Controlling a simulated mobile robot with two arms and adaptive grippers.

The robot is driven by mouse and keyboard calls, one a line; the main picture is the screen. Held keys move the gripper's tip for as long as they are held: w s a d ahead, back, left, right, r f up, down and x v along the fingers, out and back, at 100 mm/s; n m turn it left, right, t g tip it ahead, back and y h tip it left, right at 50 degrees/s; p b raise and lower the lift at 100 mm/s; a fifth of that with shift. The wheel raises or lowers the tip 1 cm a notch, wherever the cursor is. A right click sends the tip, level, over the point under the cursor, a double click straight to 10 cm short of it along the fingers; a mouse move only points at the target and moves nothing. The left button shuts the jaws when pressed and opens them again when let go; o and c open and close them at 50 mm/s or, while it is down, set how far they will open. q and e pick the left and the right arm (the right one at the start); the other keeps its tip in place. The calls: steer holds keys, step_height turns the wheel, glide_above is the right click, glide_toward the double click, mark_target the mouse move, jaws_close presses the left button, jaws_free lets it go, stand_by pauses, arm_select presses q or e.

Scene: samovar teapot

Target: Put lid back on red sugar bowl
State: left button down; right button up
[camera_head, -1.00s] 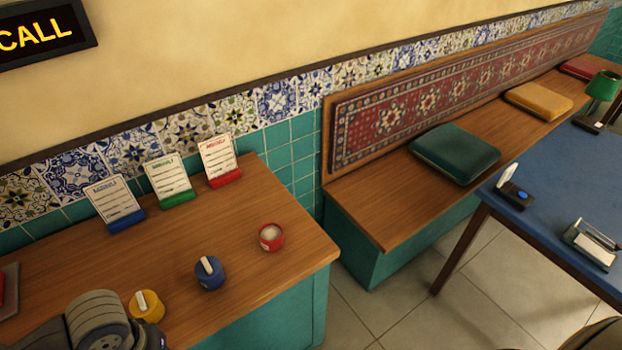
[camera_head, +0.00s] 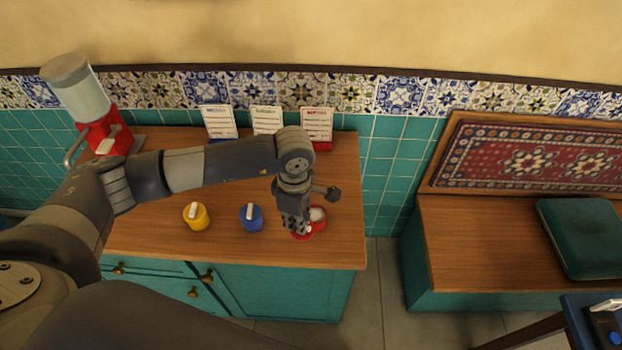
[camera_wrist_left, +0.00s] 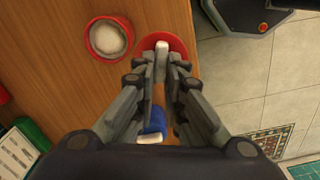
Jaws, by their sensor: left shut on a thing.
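The red sugar bowl (camera_head: 319,215) stands open on the wooden counter near its right end, with white sugar inside. It also shows in the left wrist view (camera_wrist_left: 110,39). My left gripper (camera_head: 300,229) is over the counter, just in front of the bowl and partly hiding it in the head view. Its fingers (camera_wrist_left: 161,70) are shut on the white handle of the red lid (camera_wrist_left: 178,46). The lid is beside the bowl, not over its mouth, and overlaps the counter edge in the wrist view. In the head view the lid (camera_head: 304,236) is mostly hidden. My right gripper is not in view.
A blue lidded bowl (camera_head: 251,217) and a yellow lidded bowl (camera_head: 196,216) stand left of the red bowl. Several cards in coloured holders (camera_head: 267,122) stand behind. A red dispenser (camera_head: 107,132) is at the back left. The counter's front edge is close.

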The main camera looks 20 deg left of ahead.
arm_select(q)
steer(key=w+d+r+n+p, duration=0.25)
steer(key=w+r+n, duration=0.2)
steer(key=n, duration=0.35)
steer(key=shift+n, duration=0.8)
steer(key=f+b, duration=0.1)
steer(key=w+f+b, duration=0.1)
steer(key=f, duration=0.1)
steer(key=a+f+b, duration=0.1)
steer(key=f, duration=0.1)
steer(key=shift+w+f, duration=0.1)
steer(key=shift+w, duration=0.05)
steer(key=shift+f+b, duration=0.3)
steer(key=shift+f, duration=0.1)
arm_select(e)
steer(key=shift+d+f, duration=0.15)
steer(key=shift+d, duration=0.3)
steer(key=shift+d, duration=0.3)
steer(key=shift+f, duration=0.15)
arm_select(q)
steer(key=shift+b, duration=0.4)
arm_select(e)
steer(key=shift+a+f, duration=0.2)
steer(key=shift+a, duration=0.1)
arm_select(q)
steer(key=shift+f+b, duration=0.2)
steer(key=shift+b, duration=0.4)
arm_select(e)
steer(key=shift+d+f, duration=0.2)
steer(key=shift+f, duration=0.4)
